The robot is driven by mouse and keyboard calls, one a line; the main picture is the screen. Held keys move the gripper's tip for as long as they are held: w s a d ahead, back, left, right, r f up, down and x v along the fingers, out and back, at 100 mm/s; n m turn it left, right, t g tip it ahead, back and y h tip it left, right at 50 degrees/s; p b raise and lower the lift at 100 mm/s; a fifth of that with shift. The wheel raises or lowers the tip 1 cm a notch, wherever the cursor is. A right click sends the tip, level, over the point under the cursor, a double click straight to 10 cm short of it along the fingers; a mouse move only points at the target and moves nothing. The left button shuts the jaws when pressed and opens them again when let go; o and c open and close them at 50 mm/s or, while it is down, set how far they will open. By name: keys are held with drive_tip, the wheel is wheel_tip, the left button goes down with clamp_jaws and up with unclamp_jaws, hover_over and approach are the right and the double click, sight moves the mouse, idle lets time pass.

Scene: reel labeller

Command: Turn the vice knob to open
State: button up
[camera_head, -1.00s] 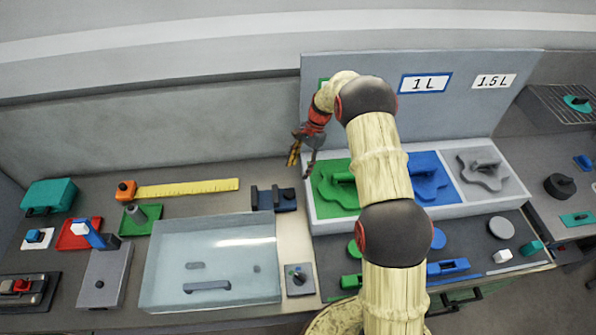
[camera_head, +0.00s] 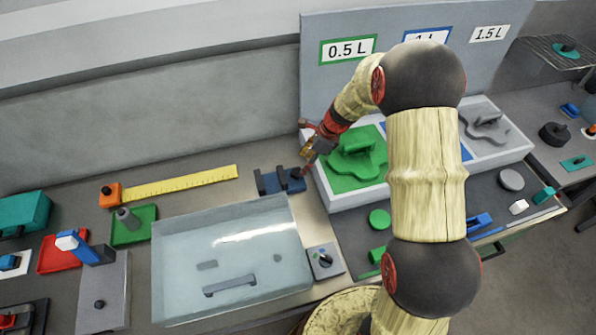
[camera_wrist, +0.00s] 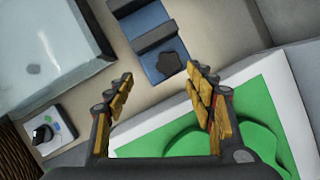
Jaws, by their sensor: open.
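The vice (camera_head: 268,181) is a small blue block with dark jaw bars, behind the right end of the clear tank. In the wrist view the vice (camera_wrist: 140,32) lies ahead of the fingers, with its dark lobed knob (camera_wrist: 168,63) at the near end. My gripper (camera_head: 307,162) is just to the right of the vice in the head view, pointing down and left. In the wrist view my gripper (camera_wrist: 160,78) is open and empty, with the knob just beyond and between the fingertips. I cannot tell the height gap. In the head view the knob (camera_head: 297,173) is partly hidden by my fingers.
The green mould (camera_head: 352,172) in its white tray is close on my gripper's right. The clear tank (camera_head: 232,258) stands in front of the vice. A small dial box (camera_head: 325,262) sits beside the tank. A yellow ruler (camera_head: 185,182) lies to the left.

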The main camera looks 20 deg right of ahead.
sight(297, 172)
drive_tip(key=shift+m+t, duration=0.3)
drive_tip(key=shift+m, duration=0.6)
drive_tip(key=shift+w+d+b+x, duration=0.15)
drive_tip(key=shift+d+b+x, duration=0.05)
drive_tip(key=shift+x, duration=1.15)
drive_tip(key=shift+w+d+b+x, duration=0.1)
drive_tip(key=shift+d+b+x, duration=0.15)
drive_tip(key=shift+x, duration=1.1)
drive_tip(key=shift+w+d+b+x, duration=0.1)
drive_tip(key=shift+w+b+x, duration=0.1)
drive_tip(key=shift+x, duration=1.15)
drive_tip(key=c, duration=0.3)
drive_tip(key=c, duration=0.8)
drive_tip(key=shift+c, duration=0.5)
